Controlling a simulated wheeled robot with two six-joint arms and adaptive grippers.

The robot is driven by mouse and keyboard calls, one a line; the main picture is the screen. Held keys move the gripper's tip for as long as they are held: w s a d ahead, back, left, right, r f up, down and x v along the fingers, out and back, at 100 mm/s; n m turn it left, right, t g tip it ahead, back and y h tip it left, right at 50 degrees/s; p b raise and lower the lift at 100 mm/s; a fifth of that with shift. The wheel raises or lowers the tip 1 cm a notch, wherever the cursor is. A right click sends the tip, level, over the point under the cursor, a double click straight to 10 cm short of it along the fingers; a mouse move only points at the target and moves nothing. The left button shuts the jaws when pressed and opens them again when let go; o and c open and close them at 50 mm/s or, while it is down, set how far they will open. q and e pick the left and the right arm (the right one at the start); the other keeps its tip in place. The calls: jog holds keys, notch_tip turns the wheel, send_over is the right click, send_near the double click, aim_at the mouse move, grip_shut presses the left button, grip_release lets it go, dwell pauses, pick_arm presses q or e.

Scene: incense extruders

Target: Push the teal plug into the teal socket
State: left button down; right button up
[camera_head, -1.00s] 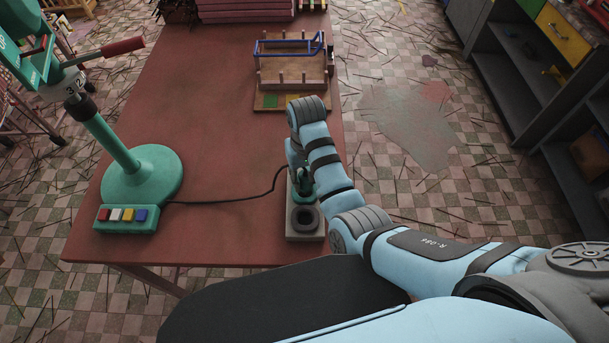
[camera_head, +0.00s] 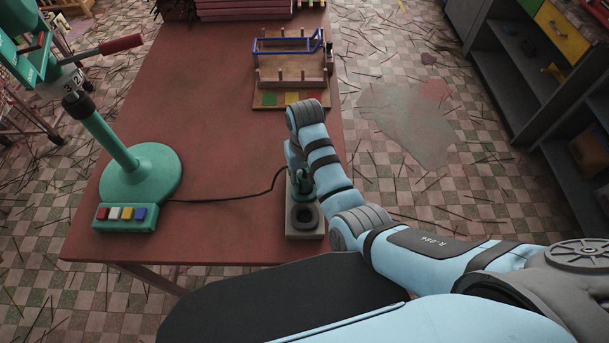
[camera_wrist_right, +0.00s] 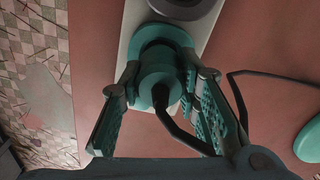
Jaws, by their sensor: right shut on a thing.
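The teal plug (camera_wrist_right: 160,82) with its black cable is between the two fingers of my right gripper (camera_wrist_right: 158,110), which is shut on it. The teal socket (camera_wrist_right: 165,36) shows as a wider teal ring just beyond the plug, on a pale block. The plug overlaps the ring in the wrist view; I cannot tell how deep it sits. In the head view my right gripper (camera_head: 296,166) points down over the far part of the block, and my forearm partly hides the plug. My left gripper is not in view.
A dark grey round socket (camera_head: 305,216) is on the near end of the pale block (camera_head: 304,235). The black cable (camera_head: 226,201) runs left to a teal button box (camera_head: 126,218) beside a teal stand (camera_head: 142,176). A wooden rack (camera_head: 292,72) stands farther back. The table's middle is clear.

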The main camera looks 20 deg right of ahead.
jog(key=shift+f, duration=0.7)
jog(key=o, duration=1.2)
jog(key=shift+o, duration=0.2)
